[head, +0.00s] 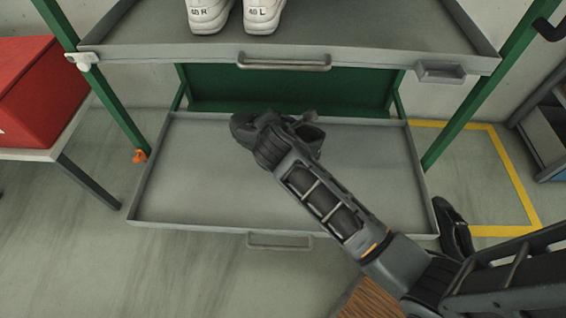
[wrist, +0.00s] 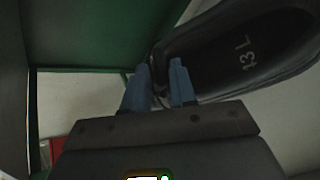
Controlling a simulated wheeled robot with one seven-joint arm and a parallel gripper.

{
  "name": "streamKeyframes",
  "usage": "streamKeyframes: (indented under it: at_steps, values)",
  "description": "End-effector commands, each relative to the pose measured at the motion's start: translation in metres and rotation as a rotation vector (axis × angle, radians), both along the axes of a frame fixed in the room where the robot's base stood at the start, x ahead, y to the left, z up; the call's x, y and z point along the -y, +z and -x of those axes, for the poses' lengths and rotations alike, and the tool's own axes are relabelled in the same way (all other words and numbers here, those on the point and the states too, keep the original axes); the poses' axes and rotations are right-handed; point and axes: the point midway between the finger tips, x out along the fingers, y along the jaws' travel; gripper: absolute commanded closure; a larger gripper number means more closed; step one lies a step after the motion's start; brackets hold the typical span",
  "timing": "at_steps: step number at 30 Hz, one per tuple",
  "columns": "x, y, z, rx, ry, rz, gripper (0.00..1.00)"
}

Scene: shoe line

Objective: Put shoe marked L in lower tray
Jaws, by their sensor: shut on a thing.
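A black shoe (wrist: 215,45) marked "13 L" on its insole fills the upper right of the wrist view. My gripper (wrist: 160,84) is shut on the rim of this shoe, one finger on each side of the wall. In the head view the held shoe (head: 310,134) is over the grey lower tray (head: 175,190), partly hidden by my gripper (head: 268,132). I cannot tell how high it is above the tray. The visible part of the lower tray is empty.
The upper tray (head: 390,40) holds a pair of white shoes (head: 262,14) marked R and L. A second black shoe (head: 453,225) is to the right of the lower tray, partly hidden by my arm. A red box (head: 40,95) stands on a table at left. Green posts flank the trays.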

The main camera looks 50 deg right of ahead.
Motion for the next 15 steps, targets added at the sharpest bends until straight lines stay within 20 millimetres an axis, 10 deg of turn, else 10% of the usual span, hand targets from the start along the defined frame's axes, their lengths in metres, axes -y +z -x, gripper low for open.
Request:
streamKeyframes:
  at_steps: [6,15]
  values:
    - [0.068,0.000,0.042,0.003,-0.201,0.013,1.00]
    - [0.119,-0.008,0.088,0.013,-0.359,0.031,1.00]
